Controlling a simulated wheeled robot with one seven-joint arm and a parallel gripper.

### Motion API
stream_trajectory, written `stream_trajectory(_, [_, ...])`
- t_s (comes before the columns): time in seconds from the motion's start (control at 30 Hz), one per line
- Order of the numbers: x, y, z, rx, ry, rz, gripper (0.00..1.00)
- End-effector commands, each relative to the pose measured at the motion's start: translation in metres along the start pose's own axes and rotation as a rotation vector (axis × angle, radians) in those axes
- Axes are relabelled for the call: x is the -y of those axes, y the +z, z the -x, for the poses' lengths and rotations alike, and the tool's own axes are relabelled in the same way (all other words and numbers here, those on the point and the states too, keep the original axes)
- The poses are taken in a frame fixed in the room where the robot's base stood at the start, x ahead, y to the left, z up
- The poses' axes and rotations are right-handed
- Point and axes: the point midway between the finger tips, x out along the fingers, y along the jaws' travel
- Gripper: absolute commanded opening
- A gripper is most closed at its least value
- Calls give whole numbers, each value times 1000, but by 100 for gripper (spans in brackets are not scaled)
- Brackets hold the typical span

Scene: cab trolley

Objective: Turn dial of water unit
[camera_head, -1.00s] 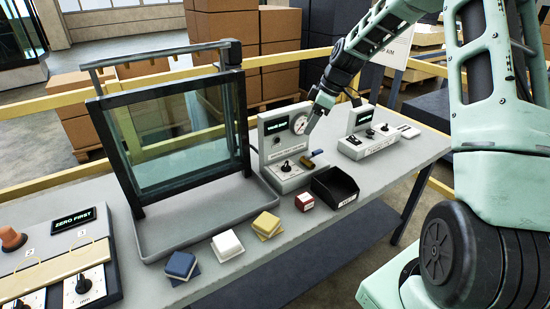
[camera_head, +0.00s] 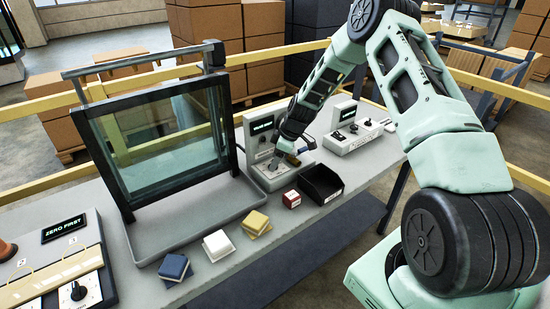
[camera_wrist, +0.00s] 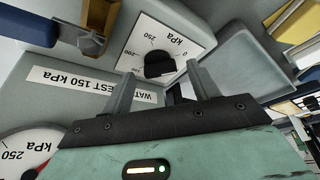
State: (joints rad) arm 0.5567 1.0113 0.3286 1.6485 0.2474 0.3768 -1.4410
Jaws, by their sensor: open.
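The water unit (camera_head: 254,168) is a grey box with a display, a gauge and a lower dial panel, standing on the bench right of the glass tank. Its black dial (camera_wrist: 160,66) shows in the wrist view on a white kPa scale, above a label partly reading "WATER TEST 150 kPa". My gripper (camera_wrist: 161,72) is open, with one finger at each side of the dial in that view. I cannot tell whether the fingers touch it. In the head view my gripper (camera_head: 284,155) is low in front of the unit and covers part of it.
A brass fitting with a blue handle (camera_wrist: 95,22) sits close to the dial. The unit's gauge (camera_wrist: 28,150) shows at lower left. Another grey unit (camera_head: 352,138) is to the right.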

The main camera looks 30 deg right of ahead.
Motion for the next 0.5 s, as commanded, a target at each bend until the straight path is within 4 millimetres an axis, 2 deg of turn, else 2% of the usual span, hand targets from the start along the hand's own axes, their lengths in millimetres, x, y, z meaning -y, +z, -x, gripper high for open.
stream_trajectory(0.13, [0, 0, -8, 0, 1, 1, 60])
stream_trajectory(0.4, [0, 0, -9, 0, 1, 0, 60])
stream_trajectory(0.47, [0, 0, -9, 0, 1, 0, 46])
stream_trajectory(0.5, [0, 0, -9, 0, 1, 0, 35])
